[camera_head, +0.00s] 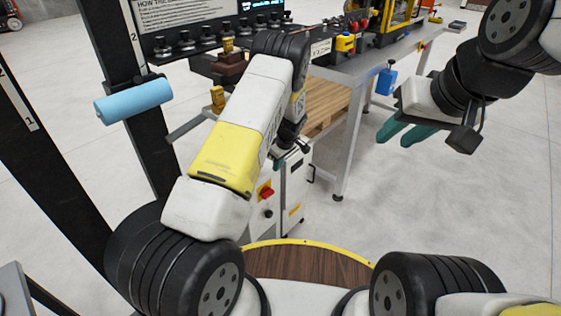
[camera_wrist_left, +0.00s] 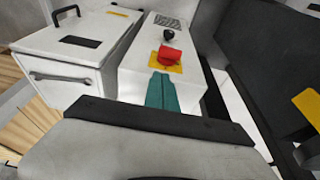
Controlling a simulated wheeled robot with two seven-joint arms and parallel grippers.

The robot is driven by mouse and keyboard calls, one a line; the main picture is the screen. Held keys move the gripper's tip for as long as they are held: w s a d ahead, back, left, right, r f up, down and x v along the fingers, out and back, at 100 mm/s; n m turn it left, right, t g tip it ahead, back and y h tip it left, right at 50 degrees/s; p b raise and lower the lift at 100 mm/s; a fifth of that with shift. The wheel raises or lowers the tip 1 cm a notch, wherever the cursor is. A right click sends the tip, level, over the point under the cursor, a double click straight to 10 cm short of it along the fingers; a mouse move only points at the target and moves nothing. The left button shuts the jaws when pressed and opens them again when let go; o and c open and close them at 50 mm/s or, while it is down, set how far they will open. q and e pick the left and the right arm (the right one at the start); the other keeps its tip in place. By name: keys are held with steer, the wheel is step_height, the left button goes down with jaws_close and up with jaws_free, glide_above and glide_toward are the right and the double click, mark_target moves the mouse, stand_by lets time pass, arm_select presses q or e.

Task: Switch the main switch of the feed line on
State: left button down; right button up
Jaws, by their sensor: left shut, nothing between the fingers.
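The main switch is a red rotary handle (camera_head: 266,193) on a yellow plate, on the narrow face of a white cabinet (camera_head: 293,187) below the bench. In the left wrist view the red handle (camera_wrist_left: 170,54) stands out from its yellow plate; I cannot tell its on or off position. My left gripper (camera_wrist_left: 162,90) is shut and empty, its teal fingers pointing at the switch and just short of the yellow plate in the picture. In the head view its fingers are mostly hidden behind my left arm. My right gripper (camera_head: 405,134) is open and empty, off to the right.
A black knob (camera_wrist_left: 168,35) sits on the same face beyond the switch. A white box with a black handle (camera_wrist_left: 62,77) adjoins the cabinet. A metal bench leg (camera_head: 350,145) and a black post with a blue roll (camera_head: 133,100) flank it. The right floor is clear.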

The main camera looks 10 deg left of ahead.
mark_target(271, 189)
arm_select(q)
steer(key=x, duration=1.2)
steer(key=shift+s+d+f, duration=0.2)
steer(key=shift+s+d, duration=0.15)
steer(key=shift+f, duration=0.5)
